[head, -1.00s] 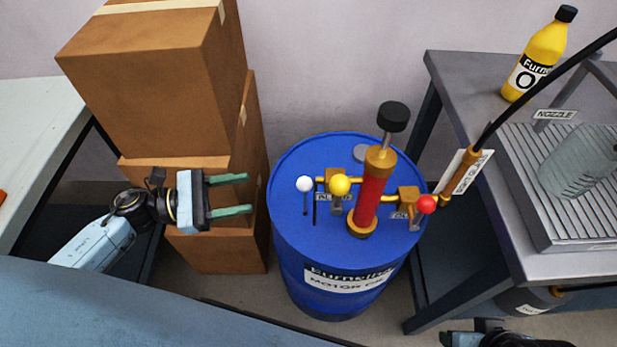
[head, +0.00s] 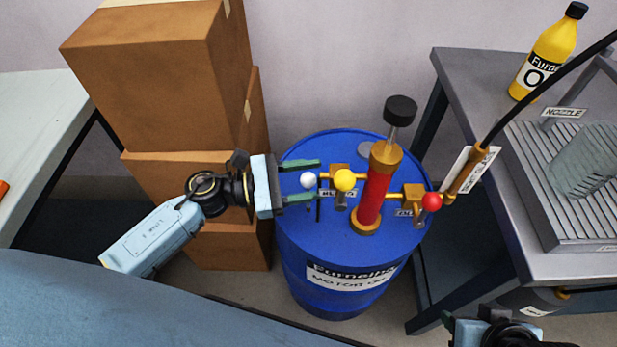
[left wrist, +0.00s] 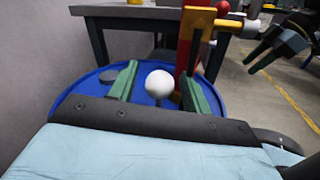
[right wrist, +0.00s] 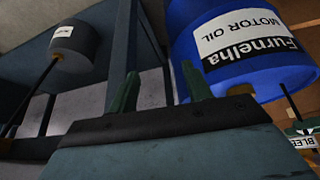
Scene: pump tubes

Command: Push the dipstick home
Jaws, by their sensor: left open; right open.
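The dipstick has a white ball knob (head: 308,180) on a thin dark rod and stands upright at the left of the blue drum's (head: 335,250) top. My left gripper (head: 319,180) is open, with its green fingers on either side of the white knob. In the left wrist view the knob (left wrist: 159,84) sits between the fingers (left wrist: 155,85), with a gap on both sides. My right gripper is open and empty in the right wrist view (right wrist: 160,90).
A red pump (head: 374,195) with a black knob stands on the drum, beside yellow (head: 345,180) and red (head: 431,201) ball handles. Cardboard boxes (head: 150,80) are stacked at the left. A grey bench (head: 460,80) with a yellow bottle (head: 546,55) is at the right.

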